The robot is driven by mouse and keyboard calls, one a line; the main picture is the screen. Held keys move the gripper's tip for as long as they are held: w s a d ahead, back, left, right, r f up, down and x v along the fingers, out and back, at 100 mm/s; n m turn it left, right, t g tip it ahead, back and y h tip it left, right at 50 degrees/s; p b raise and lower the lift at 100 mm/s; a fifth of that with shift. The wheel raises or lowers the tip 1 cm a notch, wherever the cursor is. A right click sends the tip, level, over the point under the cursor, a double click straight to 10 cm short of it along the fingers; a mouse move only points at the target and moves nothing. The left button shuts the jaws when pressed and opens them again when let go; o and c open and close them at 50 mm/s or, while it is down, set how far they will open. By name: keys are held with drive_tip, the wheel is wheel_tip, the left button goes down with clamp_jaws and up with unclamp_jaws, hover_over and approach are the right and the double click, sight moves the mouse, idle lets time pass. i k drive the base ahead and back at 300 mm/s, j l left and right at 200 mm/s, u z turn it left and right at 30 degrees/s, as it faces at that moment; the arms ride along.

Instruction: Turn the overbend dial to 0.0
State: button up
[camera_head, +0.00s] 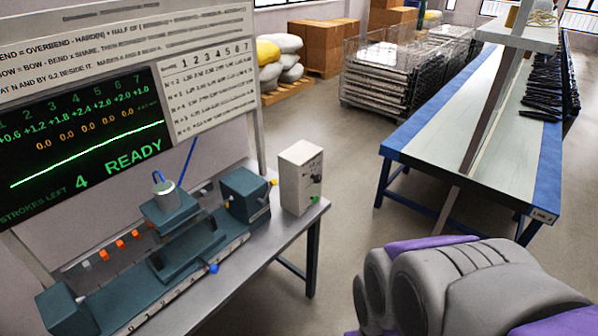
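A white control box (301,178) stands at the right end of the grey bench. Its right face carries small dark markings or controls and a green button (315,199). I cannot make out which control is the overbend dial or its setting. The dark screen (85,145) on the left shows a row of green numbers, a row of orange 0.0 values, a green curve, "STROKES LEFT 4" and "READY". A grey and purple part of my arm fills the lower right. My gripper's fingers do not show.
A teal press (175,225) with a blue ball handle (212,268) stands on the bench (285,232), left of the box. A blue-edged table (440,125) stands at the right. Wire crates (385,85) and boxes (325,45) are behind. Open floor lies between bench and table.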

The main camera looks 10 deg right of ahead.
sight(316, 178)
drive_tip(key=i+j+z, duration=0.25)
drive_tip(key=z, duration=0.2)
drive_tip(key=i+j+z, duration=0.45)
drive_tip(key=k+l, duration=0.1)
